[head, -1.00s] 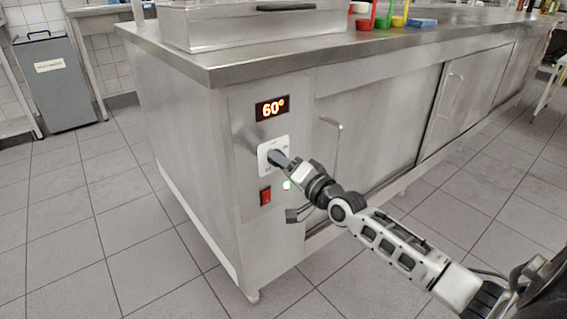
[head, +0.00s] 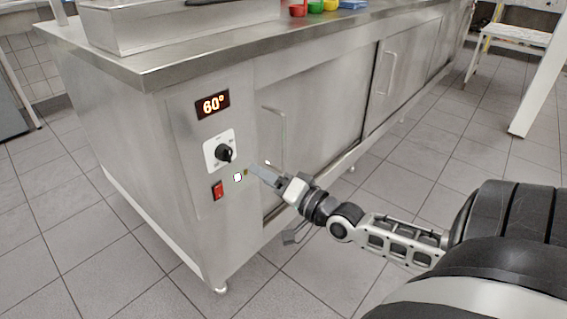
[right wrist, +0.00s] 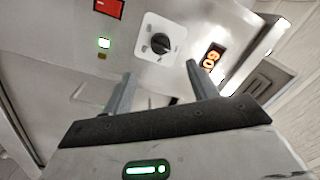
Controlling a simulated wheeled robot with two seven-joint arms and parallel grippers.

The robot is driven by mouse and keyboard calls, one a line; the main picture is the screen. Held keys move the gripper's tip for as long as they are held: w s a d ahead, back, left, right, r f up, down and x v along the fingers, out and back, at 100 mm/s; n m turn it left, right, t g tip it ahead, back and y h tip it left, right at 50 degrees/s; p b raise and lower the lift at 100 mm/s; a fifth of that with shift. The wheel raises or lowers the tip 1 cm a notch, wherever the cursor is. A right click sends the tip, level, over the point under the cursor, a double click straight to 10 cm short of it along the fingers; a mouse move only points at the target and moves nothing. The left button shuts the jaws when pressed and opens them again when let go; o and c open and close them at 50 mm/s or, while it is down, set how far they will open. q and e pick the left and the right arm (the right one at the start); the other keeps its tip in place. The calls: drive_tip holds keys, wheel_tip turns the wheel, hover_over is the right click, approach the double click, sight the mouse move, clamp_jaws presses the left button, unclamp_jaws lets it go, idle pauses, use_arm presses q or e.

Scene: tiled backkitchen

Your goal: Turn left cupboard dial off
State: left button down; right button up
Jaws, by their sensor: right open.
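The cupboard dial (head: 224,153) is a black knob on a white square plate on the steel cupboard's end panel, below a display (head: 212,104) reading 60°. In the right wrist view the dial (right wrist: 160,43) lies beyond the fingertips, with its plate in full view. My right gripper (head: 259,168) is open and empty, to the right of the dial and a little below it, apart from it. Its two fingers also show in the right wrist view (right wrist: 158,78). My left gripper is not in view.
A red switch (head: 217,190) and a lit green-white indicator (head: 238,177) sit under the dial. Door handles (head: 277,135) stick out on the cupboard's long side. The tiled floor (head: 90,265) in front is clear. A white table (head: 515,40) stands at the far right.

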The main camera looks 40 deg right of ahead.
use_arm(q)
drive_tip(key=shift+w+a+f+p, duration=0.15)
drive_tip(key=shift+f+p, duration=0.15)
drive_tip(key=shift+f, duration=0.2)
use_arm(e)
drive_tip(key=s, duration=0.4)
drive_tip(key=shift+s+d+f, duration=0.1)
drive_tip(key=shift+s+d, duration=0.1)
drive_tip(key=shift+d, duration=0.1)
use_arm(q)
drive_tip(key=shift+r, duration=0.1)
